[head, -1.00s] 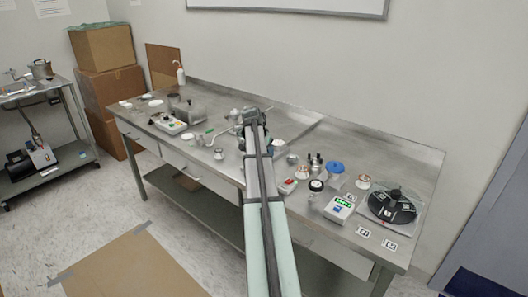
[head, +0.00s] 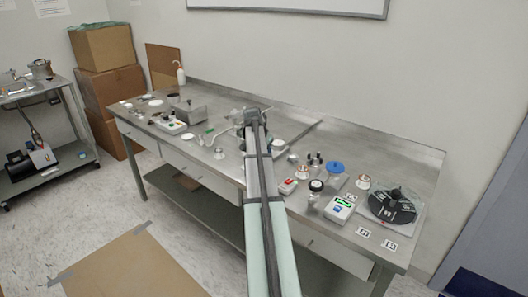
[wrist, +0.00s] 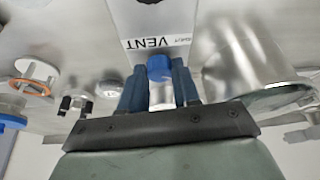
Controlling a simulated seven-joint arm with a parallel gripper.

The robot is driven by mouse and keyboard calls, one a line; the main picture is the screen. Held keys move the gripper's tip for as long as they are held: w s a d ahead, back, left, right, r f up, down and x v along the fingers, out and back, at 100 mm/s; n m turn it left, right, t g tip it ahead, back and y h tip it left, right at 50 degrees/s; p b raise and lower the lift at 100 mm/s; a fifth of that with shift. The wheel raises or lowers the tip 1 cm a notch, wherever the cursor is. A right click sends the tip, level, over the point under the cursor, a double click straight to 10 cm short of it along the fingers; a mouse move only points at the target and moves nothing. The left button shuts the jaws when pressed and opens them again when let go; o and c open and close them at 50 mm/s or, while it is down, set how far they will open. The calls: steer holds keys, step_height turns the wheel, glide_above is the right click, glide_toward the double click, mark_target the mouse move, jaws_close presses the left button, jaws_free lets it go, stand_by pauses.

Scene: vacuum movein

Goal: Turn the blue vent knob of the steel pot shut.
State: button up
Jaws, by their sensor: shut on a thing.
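In the wrist view, the blue vent knob (wrist: 160,66) sits between the two blue fingers of my gripper (wrist: 158,72). The fingers touch or nearly touch its sides and are shut on it. A pale metallic cylinder (wrist: 162,97) shows between the fingers, below the blue part. A white label reading VENT (wrist: 155,43) lies just beyond the knob. A large shiny steel cylinder (wrist: 240,60) stands right of the fingers; I cannot tell whether it is the pot's body. In the head view, my arm hides the knob and the fingertips.
A steel box (head: 185,110) stands to the left.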

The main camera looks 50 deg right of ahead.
steer(key=shift+s+n+t+y, duration=0.15)
steer(key=shift+n+t, duration=0.4)
steer(key=shift+n, duration=0.85)
steer(key=shift+n+t+y, duration=0.15)
steer(key=shift+n+t, duration=0.4)
steer(key=shift+n, duration=0.85)
steer(key=o, duration=1.1)
steer(key=shift+c, duration=0.2)
steer(key=v, duration=1.3)
steer(key=shift+r, duration=0.4)
